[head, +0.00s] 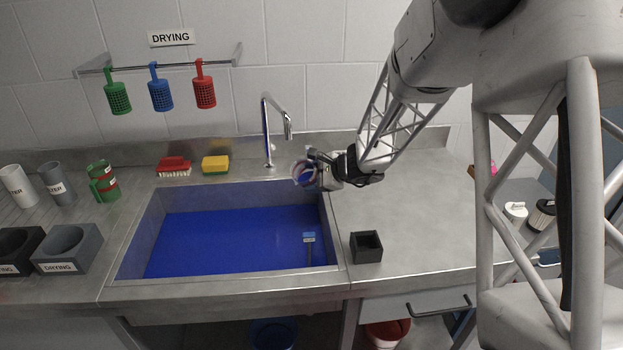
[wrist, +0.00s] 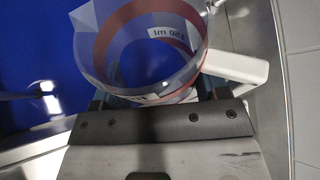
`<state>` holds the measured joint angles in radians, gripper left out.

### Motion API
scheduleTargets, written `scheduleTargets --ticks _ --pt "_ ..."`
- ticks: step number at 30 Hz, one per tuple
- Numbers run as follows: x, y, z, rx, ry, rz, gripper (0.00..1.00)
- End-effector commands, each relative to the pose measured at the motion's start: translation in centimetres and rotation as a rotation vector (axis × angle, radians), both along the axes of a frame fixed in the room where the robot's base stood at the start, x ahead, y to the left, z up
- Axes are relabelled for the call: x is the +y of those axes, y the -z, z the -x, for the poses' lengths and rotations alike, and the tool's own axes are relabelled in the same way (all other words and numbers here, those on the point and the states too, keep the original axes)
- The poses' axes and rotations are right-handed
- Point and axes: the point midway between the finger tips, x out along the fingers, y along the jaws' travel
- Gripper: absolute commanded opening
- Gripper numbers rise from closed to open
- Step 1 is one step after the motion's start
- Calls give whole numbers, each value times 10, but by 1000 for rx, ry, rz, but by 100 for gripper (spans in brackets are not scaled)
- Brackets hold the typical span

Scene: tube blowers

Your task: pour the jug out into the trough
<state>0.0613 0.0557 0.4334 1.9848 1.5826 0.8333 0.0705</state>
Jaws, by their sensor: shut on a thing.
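The jug (head: 299,173) is a small clear vessel with a reddish band, held above the right rear part of the trough. In the wrist view the jug (wrist: 100,50) shows a white label with ml lettering and a pale handle at its right. My gripper (head: 318,170) is shut on the jug; the wrist view shows its dark jaw block against the jug's near side. The trough (head: 160,215) is a steel sink basin with a flat blue surface inside. Blue shows through the jug, so I cannot tell whether it holds liquid.
A tap (head: 268,135) stands behind the trough, left of the jug. A red brush (head: 174,167) and a yellow-green sponge (head: 215,165) lie on the back ledge. A dark square box (head: 366,247) stands right of the trough. The counter further right is mostly clear.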

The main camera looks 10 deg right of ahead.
Motion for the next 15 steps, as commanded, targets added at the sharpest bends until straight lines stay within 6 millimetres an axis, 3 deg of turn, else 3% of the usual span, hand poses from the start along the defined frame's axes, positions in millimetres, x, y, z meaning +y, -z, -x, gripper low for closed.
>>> scheduleTargets --ticks 15 --pt "-1 5 -1 -234 1 166 38"
